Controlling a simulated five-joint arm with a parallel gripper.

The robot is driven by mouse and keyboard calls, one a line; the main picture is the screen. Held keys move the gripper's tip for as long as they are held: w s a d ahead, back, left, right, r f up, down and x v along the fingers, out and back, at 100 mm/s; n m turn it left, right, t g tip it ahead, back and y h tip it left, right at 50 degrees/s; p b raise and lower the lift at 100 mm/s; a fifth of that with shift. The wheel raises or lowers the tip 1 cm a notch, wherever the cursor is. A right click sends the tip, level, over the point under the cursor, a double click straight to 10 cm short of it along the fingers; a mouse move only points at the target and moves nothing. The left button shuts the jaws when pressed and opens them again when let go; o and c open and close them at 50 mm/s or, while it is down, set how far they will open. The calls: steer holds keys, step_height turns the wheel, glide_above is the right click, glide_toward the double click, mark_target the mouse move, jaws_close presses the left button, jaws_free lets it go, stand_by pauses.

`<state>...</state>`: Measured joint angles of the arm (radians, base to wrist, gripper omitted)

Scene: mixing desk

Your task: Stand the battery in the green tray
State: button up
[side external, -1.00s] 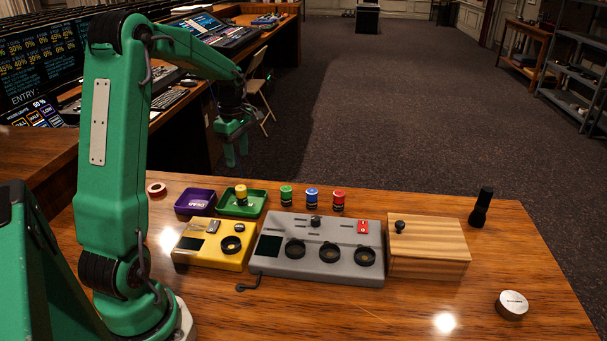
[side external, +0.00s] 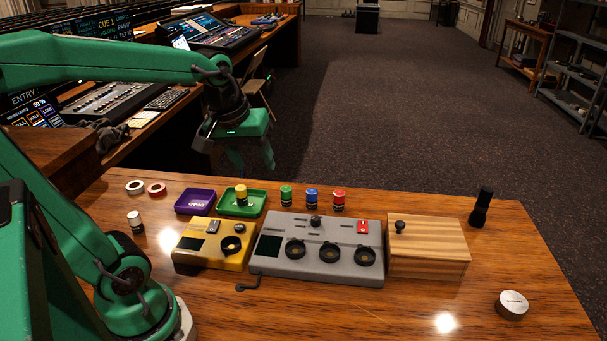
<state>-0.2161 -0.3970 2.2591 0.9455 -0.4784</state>
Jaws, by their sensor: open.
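A battery with a yellow top (side external: 241,195) stands upright in the green tray (side external: 256,206). Batteries with a green top (side external: 286,196), a blue top (side external: 312,199) and a red top (side external: 339,200) stand in a row on the desk to the right of the tray. Another small cylinder with a white top (side external: 135,222) stands at the left. My gripper (side external: 236,158) is open and empty, raised above and behind the green tray, apart from the batteries.
A purple tray (side external: 195,202) is left of the green one. In front are a yellow tester (side external: 213,244), a grey box with round sockets (side external: 318,250) and a wooden box (side external: 430,245). A black flashlight (side external: 481,207), a round tin (side external: 511,305) and tape rolls (side external: 157,189) lie around.

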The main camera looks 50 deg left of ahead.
steer(key=s+d+m+t, duration=0.1)
steer(key=s+d+m, duration=0.5)
steer(key=m, duration=0.2)
steer(key=shift+s+d+f+t+h, duration=0.2)
steer(key=shift+f+t+h, duration=0.1)
steer(key=shift+t+h, duration=0.1)
stand_by(0.7)
